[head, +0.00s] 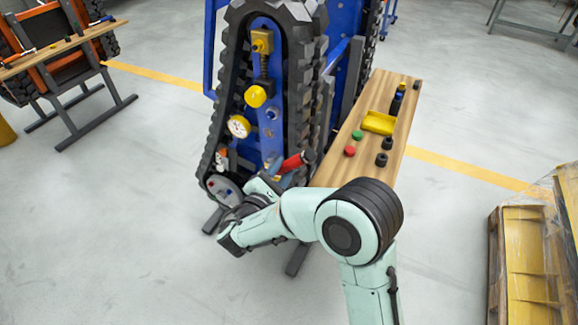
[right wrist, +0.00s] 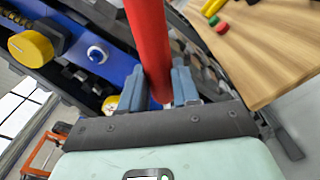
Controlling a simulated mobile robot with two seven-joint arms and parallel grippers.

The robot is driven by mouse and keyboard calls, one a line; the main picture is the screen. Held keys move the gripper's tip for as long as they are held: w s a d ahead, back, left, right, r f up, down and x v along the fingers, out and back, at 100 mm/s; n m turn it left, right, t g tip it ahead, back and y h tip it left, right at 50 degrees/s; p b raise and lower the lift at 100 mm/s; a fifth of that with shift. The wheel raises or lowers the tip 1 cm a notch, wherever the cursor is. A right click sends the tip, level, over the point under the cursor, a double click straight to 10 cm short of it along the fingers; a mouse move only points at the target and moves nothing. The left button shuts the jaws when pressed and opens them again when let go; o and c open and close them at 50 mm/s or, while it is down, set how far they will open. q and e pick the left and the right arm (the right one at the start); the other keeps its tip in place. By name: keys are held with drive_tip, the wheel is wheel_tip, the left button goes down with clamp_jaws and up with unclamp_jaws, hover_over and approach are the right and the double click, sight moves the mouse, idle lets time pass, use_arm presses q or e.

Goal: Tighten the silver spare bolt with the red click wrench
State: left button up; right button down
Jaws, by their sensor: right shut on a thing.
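The red click wrench (head: 293,163) shows in the head view as a red handle with a dark end, slanting in front of the lower part of the tracked carrier. My right gripper (head: 268,184) is at this handle, low by the track. In the right wrist view its two blue-grey fingers (right wrist: 172,90) are shut around the red handle (right wrist: 150,45), which runs up out of the picture. The wrench's head is hidden or too small to tell. I cannot make out the silver spare bolt for certain. My left gripper is not in view.
The black track (head: 300,75) surrounds a blue frame with a yellow knob (head: 255,96) and a round gauge (head: 238,127). A grey wheel (head: 224,190) sits at its bottom. A wooden bench (head: 340,160) at the right holds a yellow tray (head: 378,123), coloured caps and black sockets.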

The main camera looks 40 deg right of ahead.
use_arm(q)
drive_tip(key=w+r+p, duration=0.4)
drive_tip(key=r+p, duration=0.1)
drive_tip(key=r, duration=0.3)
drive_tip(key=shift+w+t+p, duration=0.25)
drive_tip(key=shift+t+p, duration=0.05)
drive_tip(key=shift+p, duration=0.1)
use_arm(e)
drive_tip(key=shift+w+a+r+n, duration=0.35)
drive_tip(key=shift+w+r+n, duration=0.35)
drive_tip(key=shift+w+n, duration=0.2)
drive_tip(key=shift+w+a+r+n, duration=0.3)
drive_tip(key=shift+w+r+n, duration=0.45)
drive_tip(key=shift+n, duration=0.25)
drive_tip(key=shift+w+d, duration=0.15)
drive_tip(key=shift+d, duration=0.25)
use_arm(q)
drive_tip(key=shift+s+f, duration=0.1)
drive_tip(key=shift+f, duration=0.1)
use_arm(e)
drive_tip(key=shift+w+d+r, duration=0.1)
drive_tip(key=shift+d+r, duration=0.05)
drive_tip(key=shift+d, duration=0.3)
drive_tip(key=shift+w+d, duration=0.1)
drive_tip(key=shift+d, duration=0.15)
idle(0.3)
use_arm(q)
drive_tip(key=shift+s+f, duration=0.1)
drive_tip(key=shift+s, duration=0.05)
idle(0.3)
